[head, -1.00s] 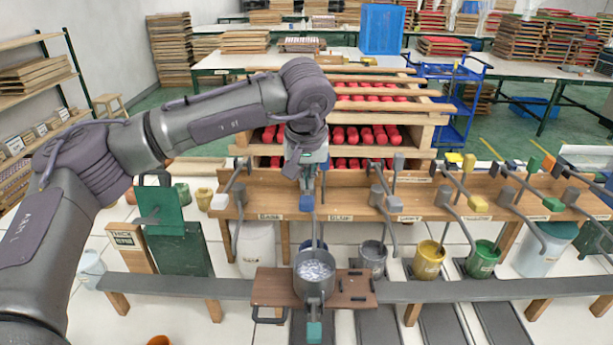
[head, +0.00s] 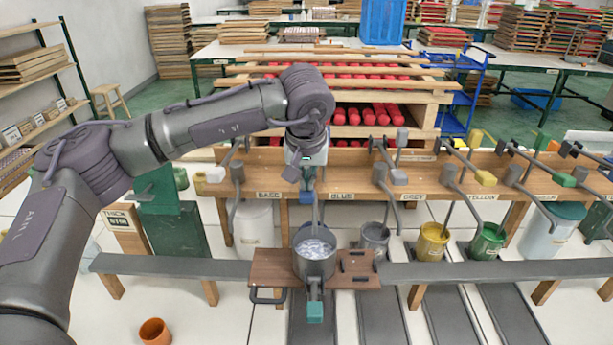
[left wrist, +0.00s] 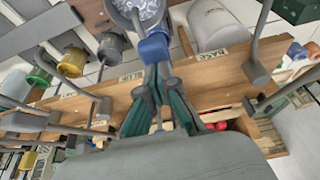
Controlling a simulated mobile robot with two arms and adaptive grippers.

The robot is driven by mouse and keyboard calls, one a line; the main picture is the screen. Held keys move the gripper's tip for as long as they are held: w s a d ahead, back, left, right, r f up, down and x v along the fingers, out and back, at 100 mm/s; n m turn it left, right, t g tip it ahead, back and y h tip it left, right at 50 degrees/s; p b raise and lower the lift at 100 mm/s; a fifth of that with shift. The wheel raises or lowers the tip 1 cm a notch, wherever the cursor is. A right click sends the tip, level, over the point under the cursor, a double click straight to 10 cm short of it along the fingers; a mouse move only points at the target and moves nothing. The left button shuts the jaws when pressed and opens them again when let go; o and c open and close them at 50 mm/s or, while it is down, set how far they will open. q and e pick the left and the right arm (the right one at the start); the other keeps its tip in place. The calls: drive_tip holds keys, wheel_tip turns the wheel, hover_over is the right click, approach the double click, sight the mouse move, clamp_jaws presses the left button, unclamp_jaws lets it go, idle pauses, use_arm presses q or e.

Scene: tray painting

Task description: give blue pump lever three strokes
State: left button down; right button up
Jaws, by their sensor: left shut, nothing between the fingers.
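A grey pot (head: 315,260) with pale bluish contents stands below the blue pump's spout. My right gripper is not in view.
Other pump levers line the bench (head: 290,183), with grey, yellow (head: 485,178) and green handles to the right. The pot stands on a brown board (head: 272,268) across a grey rail (head: 180,266). Yellow (head: 433,242) and green buckets (head: 487,242) stand further right. An orange cup (head: 154,332) is on the floor.

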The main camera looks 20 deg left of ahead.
sight(306, 193)
use_arm(q)
drive_tip(key=shift+f+b, duration=1.05)
drive_tip(key=shift+f, duration=0.75)
wheel_tip(306, 193, up, 11)
drive_tip(key=p, duration=0.7)
